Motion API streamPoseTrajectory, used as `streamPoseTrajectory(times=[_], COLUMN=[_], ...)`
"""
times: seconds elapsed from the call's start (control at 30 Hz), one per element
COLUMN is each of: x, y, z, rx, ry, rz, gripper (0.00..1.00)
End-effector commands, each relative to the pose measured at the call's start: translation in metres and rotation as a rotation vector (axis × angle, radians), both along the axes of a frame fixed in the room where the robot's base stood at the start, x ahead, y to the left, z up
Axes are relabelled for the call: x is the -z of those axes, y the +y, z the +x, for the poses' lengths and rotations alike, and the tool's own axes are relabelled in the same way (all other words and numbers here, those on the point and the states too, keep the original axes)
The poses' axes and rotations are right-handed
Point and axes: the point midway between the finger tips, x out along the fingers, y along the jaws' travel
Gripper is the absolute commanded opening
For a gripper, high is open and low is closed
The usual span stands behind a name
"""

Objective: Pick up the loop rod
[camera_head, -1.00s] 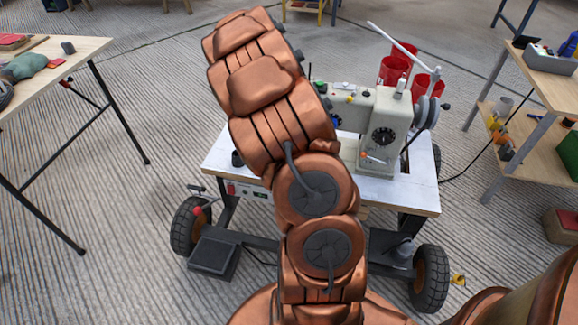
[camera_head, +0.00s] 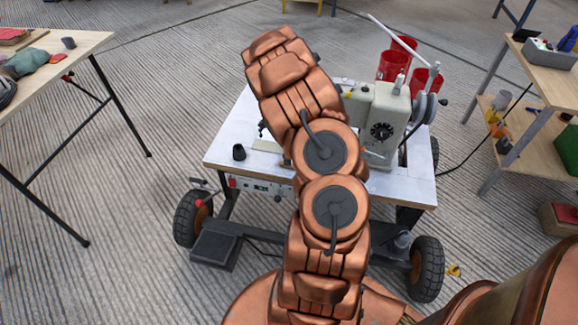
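I cannot make out a loop rod for certain. A thin white rod (camera_head: 398,40) slants above the sewing machine (camera_head: 383,125), but I cannot tell whether it is a loop rod. The machine stands on a white-topped wheeled cart (camera_head: 230,140). My copper arm rises in front of the cart and hides part of the machine and the tabletop. My gripper does not show, so its state and any hold are hidden.
Red cups (camera_head: 393,66) stand behind the machine and a small black cup (camera_head: 239,152) on the cart's left. A cluttered table (camera_head: 85,45) is at left, a shelved table (camera_head: 545,85) at right. A small yellow object (camera_head: 454,270) lies near the right wheel (camera_head: 427,268).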

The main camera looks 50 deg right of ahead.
Motion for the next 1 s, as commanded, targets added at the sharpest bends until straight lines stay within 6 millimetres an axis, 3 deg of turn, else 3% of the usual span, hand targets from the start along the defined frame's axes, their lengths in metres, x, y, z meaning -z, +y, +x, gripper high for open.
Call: streamPoseTrajectory(times=[0.23, 0.5, 1.0], x=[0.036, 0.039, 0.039], y=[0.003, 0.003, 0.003], z=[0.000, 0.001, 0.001], rx=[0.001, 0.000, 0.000], ry=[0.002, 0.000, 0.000], rz=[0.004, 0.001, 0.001], gripper=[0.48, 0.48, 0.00])
